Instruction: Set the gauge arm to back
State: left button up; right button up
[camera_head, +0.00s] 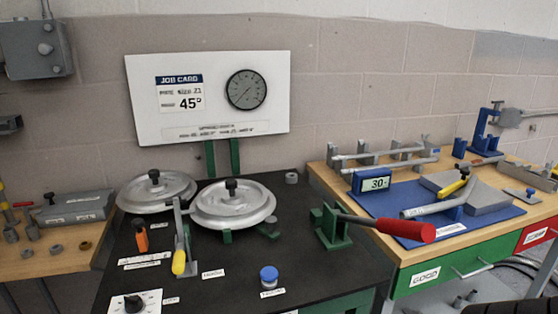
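No part is clearly marked as the gauge arm. A grey upright lever with a yellow grip (178,262) stands on the black bench, in front of two round silver discs; its grip points toward the front. Its small label is too blurred to read. A second yellow-handled tool (452,187) lies by a bent grey tube (438,206) on the blue mat (500,212). A blue display (374,182) there reads 30°. A round dial gauge (246,90) is on the white board, beside a job card (181,94) reading 45°. Neither of my grippers is in view.
The silver discs (233,202) fill the back of the black bench. A green clamp with a long red handle (408,229) reaches toward the wooden bench.

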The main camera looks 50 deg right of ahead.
aim_at(445, 191)
jog(key=z, duration=4.5)
jog(key=i, duration=1.05)
jog(key=u, duration=3.2)
